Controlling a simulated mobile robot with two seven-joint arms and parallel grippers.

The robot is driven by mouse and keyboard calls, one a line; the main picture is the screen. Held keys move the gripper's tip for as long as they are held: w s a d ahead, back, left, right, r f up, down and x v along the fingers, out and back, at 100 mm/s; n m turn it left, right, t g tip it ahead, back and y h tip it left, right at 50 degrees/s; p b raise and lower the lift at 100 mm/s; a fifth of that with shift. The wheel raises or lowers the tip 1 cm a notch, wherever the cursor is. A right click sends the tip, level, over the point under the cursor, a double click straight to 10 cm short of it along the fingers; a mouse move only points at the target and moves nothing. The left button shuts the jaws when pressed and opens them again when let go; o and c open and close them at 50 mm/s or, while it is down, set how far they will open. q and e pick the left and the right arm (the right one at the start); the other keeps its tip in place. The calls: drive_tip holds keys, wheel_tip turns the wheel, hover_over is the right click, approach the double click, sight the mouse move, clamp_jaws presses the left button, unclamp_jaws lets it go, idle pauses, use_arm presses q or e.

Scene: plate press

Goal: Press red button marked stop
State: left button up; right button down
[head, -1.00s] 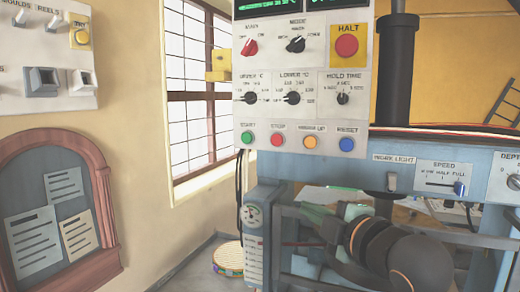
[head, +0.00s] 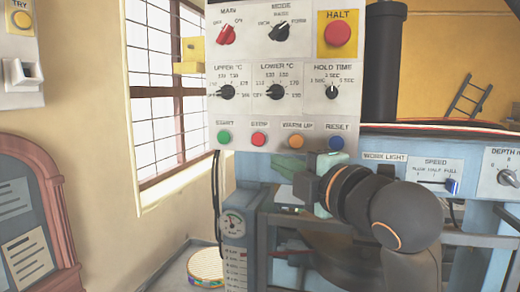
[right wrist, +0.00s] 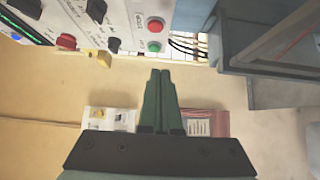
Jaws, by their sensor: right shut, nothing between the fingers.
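The red button marked STOP (head: 258,139) is in the bottom row of the light grey control panel, between the green START button (head: 224,137) and the orange WARM UP button (head: 296,142). It also shows in the right wrist view as a red button (right wrist: 155,24), beyond the green one (right wrist: 155,47). My right gripper (head: 287,168) is below and right of the STOP button, apart from it. In the right wrist view its green fingers (right wrist: 160,72) are closed together with nothing between them. My left gripper is not in view.
A larger red HALT button (head: 340,33) on a yellow plate is at the panel's top right. A blue RESET button (head: 336,144) ends the button row. Knobs fill the panel above. A blue press frame with a gauge (head: 233,223) stands below. A barred window (head: 170,90) is left.

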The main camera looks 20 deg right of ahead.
drive_tip(key=p, duration=0.2)
approach(259, 139)
drive_tip(key=w+a+f, duration=0.2)
drive_tip(key=w+a, duration=0.2)
drive_tip(key=a, duration=0.1)
drive_tip(key=shift+w+d+r+p, duration=0.2)
drive_tip(key=shift+w+d+p, duration=0.2)
drive_tip(key=shift+w+d, duration=0.75)
drive_tip(key=shift+w, duration=0.2)
drive_tip(key=shift+d, duration=0.1)
